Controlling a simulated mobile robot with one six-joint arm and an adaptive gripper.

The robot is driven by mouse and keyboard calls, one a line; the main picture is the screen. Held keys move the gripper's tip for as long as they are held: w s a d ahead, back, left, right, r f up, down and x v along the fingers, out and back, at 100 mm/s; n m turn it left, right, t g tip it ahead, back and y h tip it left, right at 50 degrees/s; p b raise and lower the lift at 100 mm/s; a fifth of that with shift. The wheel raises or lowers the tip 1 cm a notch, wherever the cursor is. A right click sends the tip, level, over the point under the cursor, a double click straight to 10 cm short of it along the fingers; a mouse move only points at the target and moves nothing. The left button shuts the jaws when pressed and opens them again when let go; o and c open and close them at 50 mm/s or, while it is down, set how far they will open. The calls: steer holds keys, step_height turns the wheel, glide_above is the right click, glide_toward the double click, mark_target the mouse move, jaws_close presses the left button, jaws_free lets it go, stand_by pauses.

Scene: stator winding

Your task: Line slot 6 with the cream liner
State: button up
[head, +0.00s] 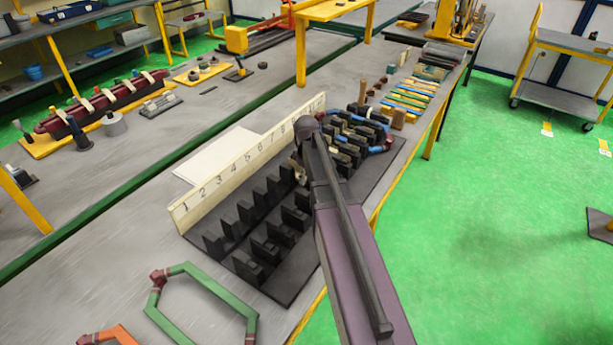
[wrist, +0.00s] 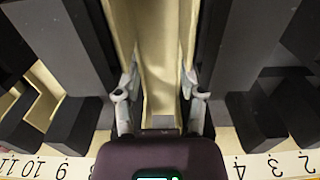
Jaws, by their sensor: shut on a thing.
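My gripper (wrist: 159,82) is shut on the cream liner (wrist: 154,35), a long folded channel running away between the fingers in the wrist view. The liner lies between two rows of black stator teeth (wrist: 240,45), in line with slot 6 by the spacing of the printed numbers. My gripper hides numbers 5 to 7 there, and I cannot tell how deep the liner sits.
A green hexagonal coil (head: 205,280) and an orange one (head: 105,335) lie near the block's close end. Coloured strips (head: 410,98) lie farther along the bench. A white sheet (head: 215,155) lies behind the board.

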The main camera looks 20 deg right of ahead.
steer(key=shift+f+b, duration=0.45)
stand_by(0.7)
steer(key=o, duration=0.9)
steer(key=shift+r+p, duration=0.95)
stand_by(0.7)
step_height(320, 180, up, 7)
steer(key=p, duration=0.7)
steer(key=shift+r, duration=0.1)
stand_by(0.5)
step_height(320, 180, down, 9)
steer(key=b, duration=0.9)
